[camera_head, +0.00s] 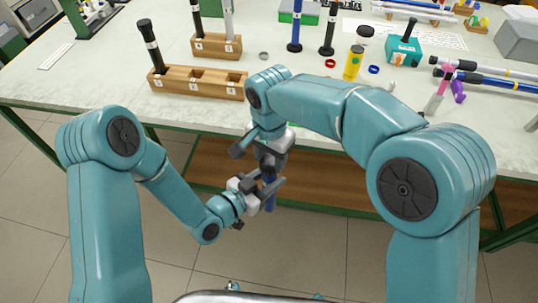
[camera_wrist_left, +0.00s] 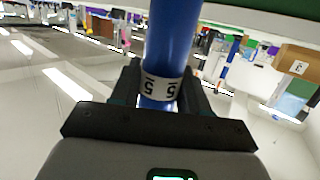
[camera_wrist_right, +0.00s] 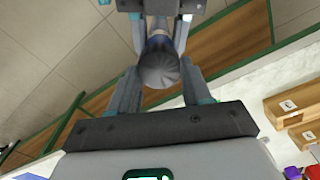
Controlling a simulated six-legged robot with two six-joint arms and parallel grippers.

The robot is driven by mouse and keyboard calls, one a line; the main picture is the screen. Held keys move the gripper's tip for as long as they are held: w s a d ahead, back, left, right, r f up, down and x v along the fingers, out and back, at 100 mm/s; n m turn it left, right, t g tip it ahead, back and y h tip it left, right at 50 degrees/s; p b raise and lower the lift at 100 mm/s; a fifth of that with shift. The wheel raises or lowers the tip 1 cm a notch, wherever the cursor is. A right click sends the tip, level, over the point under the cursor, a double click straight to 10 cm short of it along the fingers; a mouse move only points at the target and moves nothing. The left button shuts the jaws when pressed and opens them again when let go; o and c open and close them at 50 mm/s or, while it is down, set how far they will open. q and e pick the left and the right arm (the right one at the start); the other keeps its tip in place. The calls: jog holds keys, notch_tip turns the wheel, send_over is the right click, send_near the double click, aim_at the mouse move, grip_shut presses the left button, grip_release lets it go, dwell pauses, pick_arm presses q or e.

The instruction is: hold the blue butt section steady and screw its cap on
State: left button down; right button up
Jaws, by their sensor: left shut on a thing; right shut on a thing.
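The blue butt section (camera_head: 270,203) is upright in front of the table's front edge, its lower end showing below my left gripper (camera_head: 265,186). In the left wrist view the blue tube (camera_wrist_left: 172,40) stands between the shut fingers, with a white band marked 5 (camera_wrist_left: 162,89). My right gripper (camera_head: 269,160) is directly above the left one, pointing down. In the right wrist view its fingers are shut on a dark grey round cap (camera_wrist_right: 158,70), in line with the tube and left gripper beyond it. Whether the cap is seated on the tube is hidden.
A wooden rack (camera_head: 180,93) with a black rod (camera_head: 152,48) stands at the table's front left, another rack (camera_head: 215,48) behind it. A red ring (camera_head: 330,63), yellow cylinder (camera_head: 353,63), blue ring (camera_head: 374,69) and teal box (camera_head: 403,52) lie right of centre. The front edge is close behind my grippers.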

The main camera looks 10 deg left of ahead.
jog(key=m, duration=0.5)
jog(key=shift+m, duration=0.3)
jog(key=m, duration=0.2)
jog(key=shift+s+d+m, duration=0.1)
jog(key=shift+m, duration=0.3)
jog(key=m, duration=0.4)
jog(key=shift+s+m, duration=0.1)
jog(key=shift+m, duration=0.2)
jog(key=m, duration=0.4)
jog(key=o, duration=1)
